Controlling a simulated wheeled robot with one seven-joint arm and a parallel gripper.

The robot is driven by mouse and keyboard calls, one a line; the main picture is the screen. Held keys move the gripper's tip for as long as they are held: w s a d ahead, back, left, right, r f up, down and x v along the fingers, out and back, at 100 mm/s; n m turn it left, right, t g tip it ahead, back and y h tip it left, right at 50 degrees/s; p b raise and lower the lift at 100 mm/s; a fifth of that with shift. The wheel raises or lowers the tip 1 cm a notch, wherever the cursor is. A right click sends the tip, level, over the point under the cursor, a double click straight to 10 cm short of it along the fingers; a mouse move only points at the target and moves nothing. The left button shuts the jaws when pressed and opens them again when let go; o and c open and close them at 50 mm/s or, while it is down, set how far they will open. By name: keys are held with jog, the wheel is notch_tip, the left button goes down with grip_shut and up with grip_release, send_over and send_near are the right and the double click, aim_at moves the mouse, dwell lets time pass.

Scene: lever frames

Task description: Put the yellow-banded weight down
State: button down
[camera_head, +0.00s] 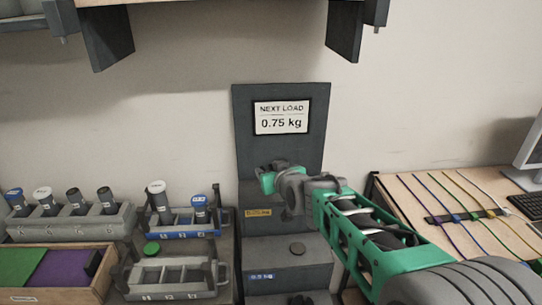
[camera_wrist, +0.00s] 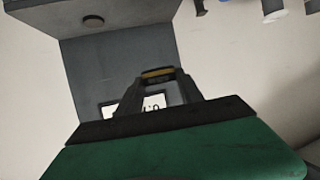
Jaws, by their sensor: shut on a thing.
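My gripper (camera_wrist: 157,85) is shut on the yellow-banded weight (camera_wrist: 158,71), whose dark body and yellow band show between the fingertips in the wrist view. In the head view my gripper (camera_head: 268,172) is in front of the grey stepped stand (camera_head: 245,150), just above its upper step; the weight cannot be made out there. The upper step carries a yellow label (camera_head: 258,212). Whether the weight touches the stand cannot be told.
A sign (camera_head: 281,117) reads "NEXT LOAD 0.75 kg". Racks with several capped tubes (camera_head: 70,222) stand left. A table with coloured cords (camera_head: 410,190) is right. A shelf (camera_head: 220,1) hangs above.

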jog(key=s+d+f+m+h, duration=0.3)
jog(key=s+d+f, duration=0.5)
jog(key=s+f, duration=0.3)
jog(key=s+d+r, duration=0.1)
jog(key=s+r, duration=0.4)
jog(key=r, duration=0.1)
jog(key=shift+s+r+t, duration=0.25)
jog(key=shift+t, duration=0.05)
